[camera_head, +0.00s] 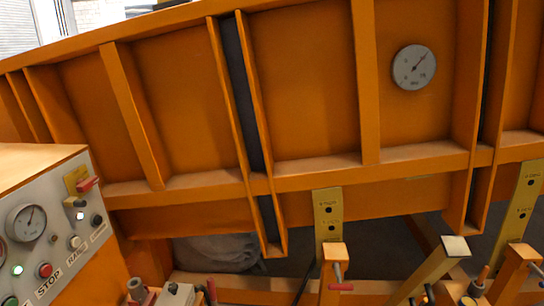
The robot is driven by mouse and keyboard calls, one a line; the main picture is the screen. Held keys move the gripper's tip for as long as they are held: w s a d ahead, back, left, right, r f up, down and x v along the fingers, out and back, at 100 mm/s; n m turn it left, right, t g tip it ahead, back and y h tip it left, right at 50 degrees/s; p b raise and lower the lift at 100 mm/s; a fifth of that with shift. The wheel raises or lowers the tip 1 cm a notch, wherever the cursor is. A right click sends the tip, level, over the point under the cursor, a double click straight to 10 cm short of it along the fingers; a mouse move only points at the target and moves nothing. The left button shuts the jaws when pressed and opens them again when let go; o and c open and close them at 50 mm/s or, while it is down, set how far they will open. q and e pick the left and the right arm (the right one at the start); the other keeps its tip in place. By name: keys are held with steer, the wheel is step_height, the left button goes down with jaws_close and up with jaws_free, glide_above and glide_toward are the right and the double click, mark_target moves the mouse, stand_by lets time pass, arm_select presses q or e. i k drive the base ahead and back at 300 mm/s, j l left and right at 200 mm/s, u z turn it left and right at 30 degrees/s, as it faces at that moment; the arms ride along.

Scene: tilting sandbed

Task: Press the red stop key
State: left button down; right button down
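The red stop key (45,270) is a small round red button on the light grey control panel (62,222) at the lower left. A white label reading STOP (48,285) sits just below and to the right of it. The button's face is uncovered and nothing touches it. Neither of my grippers shows in the head view.
The panel also bears a lit green lamp (17,270), a gauge (26,222), a red-handled lever (88,184) and several small knobs. The large orange ribbed sandbed wall (200,100) fills the background. Yellow drilled brackets (328,215) and orange posts (334,270) stand at the lower right.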

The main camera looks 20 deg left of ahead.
mark_target(45, 271)
steer(key=i+u, duration=0.15)
steer(key=u, duration=0.25)
steer(key=i+l+u, duration=0.1)
steer(key=u, duration=0.25)
steer(key=i+l+u, duration=0.1)
steer(key=u, duration=0.3)
steer(key=i+l+u, duration=0.2)
steer(key=u, duration=0.15)
steer(key=i+l+u, duration=0.2)
steer(key=u, duration=0.2)
steer(key=l, duration=0.1)
